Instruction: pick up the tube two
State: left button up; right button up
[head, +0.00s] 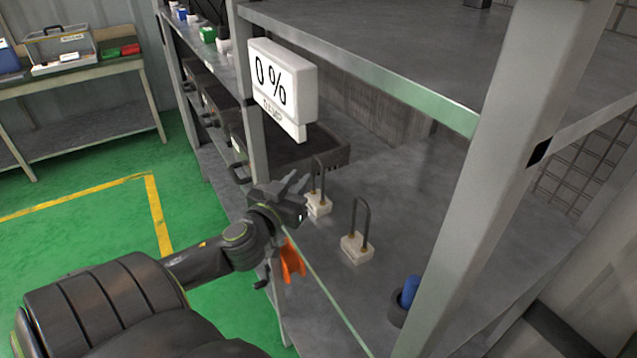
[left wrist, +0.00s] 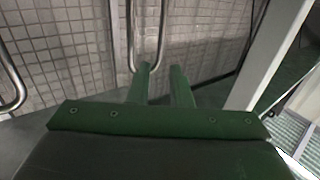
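Two dark U-shaped tubes stand upright in pale bases on the grey shelf: a farther tube (head: 320,172) and a nearer tube (head: 363,213). The pictures do not show which is tube two. My left gripper (head: 296,184) is just left of the farther tube at the shelf's front edge. In the left wrist view its two fingers (left wrist: 165,80) are apart with nothing seen between them. One metal tube (left wrist: 130,35) rises just beyond the left finger, and another tube (left wrist: 15,75) is at the left edge. Contact cannot be told. My right gripper is not in view.
A white display reading "0 %" (head: 283,85) hangs on the shelf post above the gripper. A near post (head: 490,170) and a blue cylinder (head: 410,291) stand at the right. An orange object (head: 292,263) hangs below the shelf edge.

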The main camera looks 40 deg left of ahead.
aim_at(312, 162)
pick_arm(q)
jog(key=x, duration=0.4)
jog(key=shift+w+p, duration=0.15)
jog(key=shift+p, duration=0.2)
jog(key=x, duration=0.1)
jog(key=p+x, duration=0.1)
jog(key=x, duration=0.1)
jog(key=p+x, duration=0.1)
jog(key=shift+w+r, duration=0.2)
jog(key=shift+r, duration=0.05)
jog(key=shift+w+a+f, duration=0.1)
jog(key=shift+w+a, duration=0.05)
jog(key=shift+w, duration=0.25)
jog(key=shift+c, duration=0.5)
grip_shut()
